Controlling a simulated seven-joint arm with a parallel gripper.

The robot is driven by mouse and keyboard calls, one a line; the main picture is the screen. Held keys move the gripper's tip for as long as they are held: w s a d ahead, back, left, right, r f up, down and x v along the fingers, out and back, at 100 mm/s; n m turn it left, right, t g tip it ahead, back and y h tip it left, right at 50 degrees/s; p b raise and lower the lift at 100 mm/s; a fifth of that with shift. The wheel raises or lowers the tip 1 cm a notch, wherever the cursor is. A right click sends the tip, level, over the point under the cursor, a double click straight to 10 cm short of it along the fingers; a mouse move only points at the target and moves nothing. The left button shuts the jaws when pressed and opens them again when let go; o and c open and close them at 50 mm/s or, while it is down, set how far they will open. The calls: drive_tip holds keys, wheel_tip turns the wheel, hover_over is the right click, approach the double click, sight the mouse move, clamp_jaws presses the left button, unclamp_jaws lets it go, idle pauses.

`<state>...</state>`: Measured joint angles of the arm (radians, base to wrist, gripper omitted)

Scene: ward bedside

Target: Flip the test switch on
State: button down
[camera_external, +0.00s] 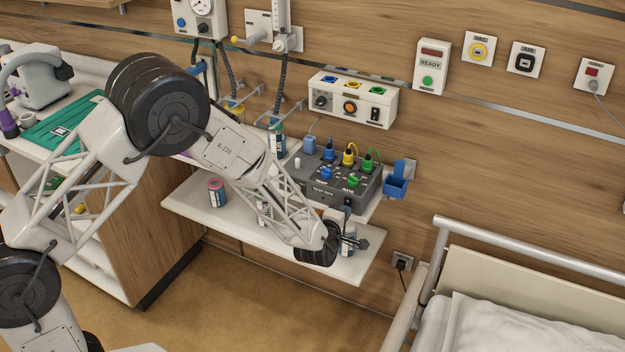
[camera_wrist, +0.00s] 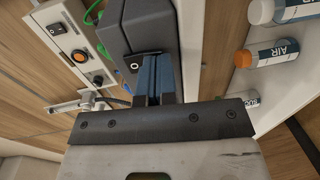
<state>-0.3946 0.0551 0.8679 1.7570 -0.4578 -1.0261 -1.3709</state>
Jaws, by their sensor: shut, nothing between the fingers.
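The grey test box (camera_external: 318,187) sits on the upper wall shelf with blue, yellow and green plugs and knobs on top. It also shows in the wrist view (camera_wrist: 135,25). There its near face carries a black rocker switch (camera_wrist: 133,62), partly hidden behind my fingers; I cannot tell which way it is tipped. My gripper (camera_wrist: 154,60) is shut and empty, its two blue fingers together, with the tips overlapping the switch in the picture. Contact cannot be made out. In the external view my gripper (camera_external: 364,243) is at the box's front right, below its top.
A white wall panel (camera_external: 352,101) with a second rocker and an orange button is above the box. Labelled bottles (camera_wrist: 268,53) stand on the lower shelf (camera_external: 185,200) near my gripper. A blue holder (camera_external: 396,186) is right of the box; a bed rail (camera_external: 520,252) is further right.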

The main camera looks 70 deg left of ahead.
drive_tip(key=shift+w+a, duration=0.1)
idle(0.3)
drive_tip(key=f+v, duration=0.3)
drive_tip(key=v, duration=1)
drive_tip(key=shift+s+d, duration=0.35)
drive_tip(key=shift+s, duration=0.05)
drive_tip(key=shift+f, duration=0.15)
